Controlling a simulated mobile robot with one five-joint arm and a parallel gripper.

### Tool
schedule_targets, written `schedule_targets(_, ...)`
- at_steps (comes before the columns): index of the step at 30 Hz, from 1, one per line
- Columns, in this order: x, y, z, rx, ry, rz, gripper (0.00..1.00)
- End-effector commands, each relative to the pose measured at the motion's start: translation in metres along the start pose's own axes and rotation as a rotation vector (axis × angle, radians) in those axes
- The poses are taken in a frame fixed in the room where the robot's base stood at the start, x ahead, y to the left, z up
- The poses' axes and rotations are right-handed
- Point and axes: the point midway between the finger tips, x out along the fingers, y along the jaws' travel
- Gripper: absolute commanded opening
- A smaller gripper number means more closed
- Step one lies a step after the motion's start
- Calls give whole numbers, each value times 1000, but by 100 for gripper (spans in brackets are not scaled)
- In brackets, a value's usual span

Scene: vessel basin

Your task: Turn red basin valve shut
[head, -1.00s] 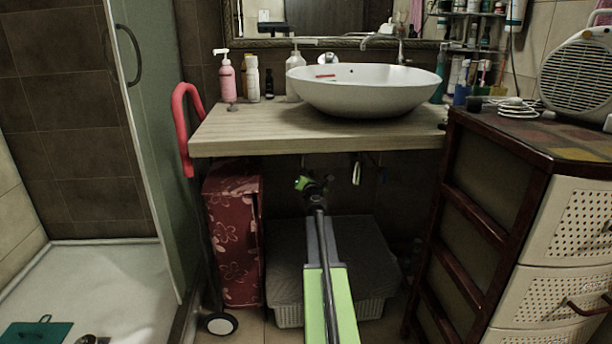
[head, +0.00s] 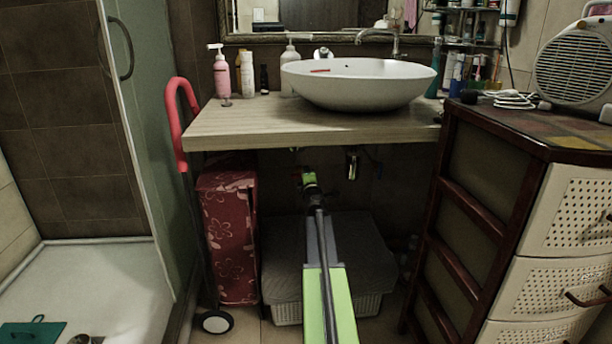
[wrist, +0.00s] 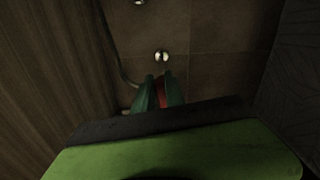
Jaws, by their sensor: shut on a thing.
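My gripper (head: 309,180) reaches under the wooden counter, below the white basin (head: 360,85). In the wrist view, its two dark green fingers (wrist: 160,90) are shut on a narrow red piece, the red valve handle (wrist: 162,94). Most of the handle is hidden between the fingers. A round chrome fitting (wrist: 162,56) shows on the tiled wall just beyond the fingertips. In the head view, the valve itself is too small and dark to make out. How far the handle is turned cannot be told.
The counter (head: 310,136) hangs above my arm. A dark red floral box (head: 228,240) stands to the left, and a covered basket (head: 375,280) lies below my arm. A chrome drain fitting (head: 352,163) hangs right of my gripper. A drawer cabinet (head: 470,225) bounds the right.

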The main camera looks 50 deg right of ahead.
Motion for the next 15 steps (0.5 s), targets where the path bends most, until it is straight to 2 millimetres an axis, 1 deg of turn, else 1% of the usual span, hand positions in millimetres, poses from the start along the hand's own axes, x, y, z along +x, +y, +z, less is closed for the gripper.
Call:
schedule_targets(1, 1, -1, -2, 28, 5, 1, 0)
schedule_targets(7, 1, -3, -3, 123, 5, 1, 0)
schedule_targets(15, 1, -4, -3, 180, 5, 0, 0)
